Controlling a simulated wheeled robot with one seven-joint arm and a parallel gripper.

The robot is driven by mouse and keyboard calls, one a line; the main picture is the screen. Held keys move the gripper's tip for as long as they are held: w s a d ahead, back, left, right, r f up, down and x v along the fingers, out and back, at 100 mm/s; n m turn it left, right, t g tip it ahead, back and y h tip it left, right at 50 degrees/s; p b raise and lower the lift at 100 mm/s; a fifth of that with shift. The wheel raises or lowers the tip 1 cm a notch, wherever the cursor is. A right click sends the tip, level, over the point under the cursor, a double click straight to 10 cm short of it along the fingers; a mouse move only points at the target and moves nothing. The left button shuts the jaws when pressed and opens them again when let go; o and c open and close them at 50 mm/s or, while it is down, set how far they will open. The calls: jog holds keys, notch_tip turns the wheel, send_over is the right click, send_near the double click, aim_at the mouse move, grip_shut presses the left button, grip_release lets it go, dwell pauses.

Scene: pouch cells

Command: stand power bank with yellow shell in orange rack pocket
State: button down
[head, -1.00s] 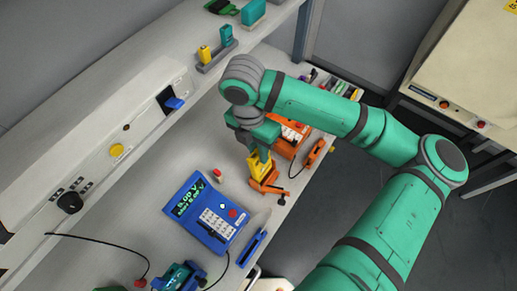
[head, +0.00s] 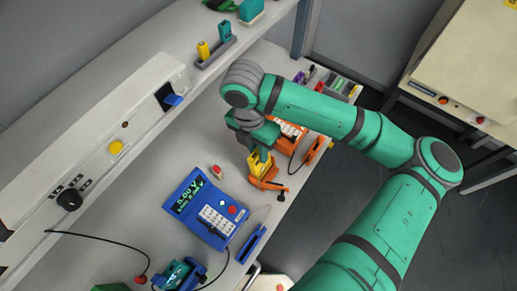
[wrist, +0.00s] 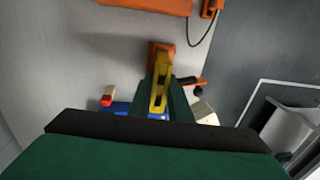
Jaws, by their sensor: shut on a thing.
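The power bank with the yellow shell (head: 258,165) is upright between the fingers of my gripper (head: 262,154), above the middle of the bench. In the wrist view my gripper (wrist: 162,100) is shut on the yellow power bank (wrist: 161,82), which is seen from above. Its lower end is at an orange holder (head: 267,182) with a dark knob; the holder also shows in the wrist view (wrist: 154,48). Whether the power bank's foot is seated in it or just above it, I cannot tell. I cannot make out for sure which part is the orange rack pocket.
A blue tester (head: 208,210) and a small red-and-white piece (head: 216,170) are close by on the left. An orange tester (head: 290,133) stands behind my gripper. A grey rack (head: 216,52) with yellow and teal cells is on the shelf. The bench edge is close on the right.

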jog(key=shift+f, duration=0.15)
jog(key=c, duration=1.6)
grip_release()
jog(key=shift+o, duration=0.2)
notch_tip(320, 180, up, 11)
jog(key=a, duration=0.1)
jog(key=shift+w+a, duration=0.15)
jog(key=shift+w, duration=0.25)
jog(key=shift+f, duration=0.15)
